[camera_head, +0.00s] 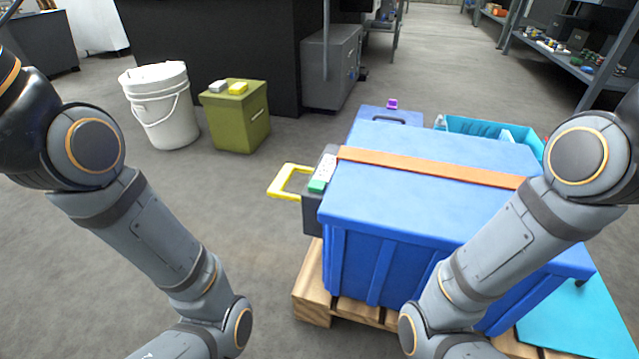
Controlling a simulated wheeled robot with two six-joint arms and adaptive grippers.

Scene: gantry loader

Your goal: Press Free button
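A small dark control box (311,217) with a yellow handle (279,183) stands at the left end of a big blue lidded crate (425,180). On its top is a light panel (326,167) with a green part (317,186) at its near end. Any lettering is too small to read, so I cannot tell which part is the Free button. My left arm comes in at the left and my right arm crosses in front of the crate's right side. Both run out at the bottom edge, and neither gripper is in view.
The crate, with an orange strap (430,167) over it, stands on a wooden pallet (312,295). A white bucket (160,105) and an olive box (238,118) stand at the back left. A turquoise bin (490,127) is behind the crate. Grey floor left of the pallet is clear.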

